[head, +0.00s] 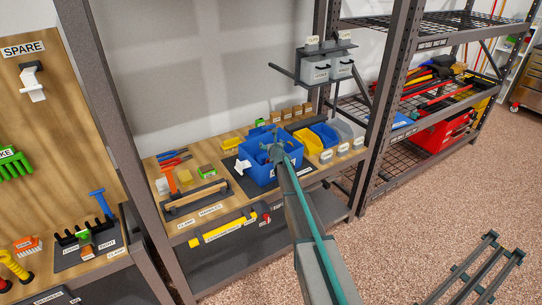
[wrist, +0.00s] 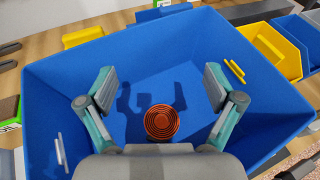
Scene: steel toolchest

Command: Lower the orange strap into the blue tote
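The blue tote (head: 259,176) stands on the wooden shelf, and its inside fills most of the wrist view (wrist: 62,95). The orange strap (wrist: 162,122) is a round coil seen face-on inside the tote, low in the wrist view, over the tote's floor. In the head view the strap is hidden. My gripper (head: 274,150) is over the tote, and in the wrist view my gripper (wrist: 159,86) has its two fingers spread wide. Neither finger touches the strap, and nothing is between the fingertips.
Yellow (head: 311,143) and blue (head: 326,135) open bins stand right of the tote. A dark caddy with a handle (head: 196,197) and several hand tools lie to its left. A rack upright (head: 385,110) rises at the right. Small grey bins (head: 316,70) hang above.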

